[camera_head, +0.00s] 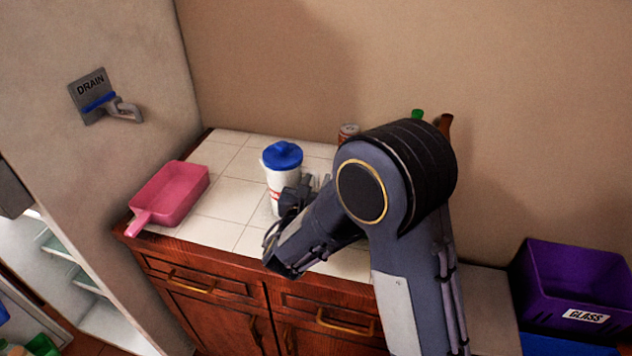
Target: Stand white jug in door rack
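The white jug (277,188) with a blue lid stands upright on the white tiled counter, near its middle. My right gripper (291,193) is at the jug's right side, and the arm hides much of it. Its fingers lie close against or around the lower part of the jug; I cannot tell whether they are closed on it. An open fridge (62,262) with shelves shows at the lower left; its door rack is not clearly visible. My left gripper is not in view.
A pink dustpan-like tray (172,194) lies on the counter's left. A can (347,133) and bottle tops (445,123) show behind my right arm. A purple bin labelled GLASS (572,283) stands at the right.

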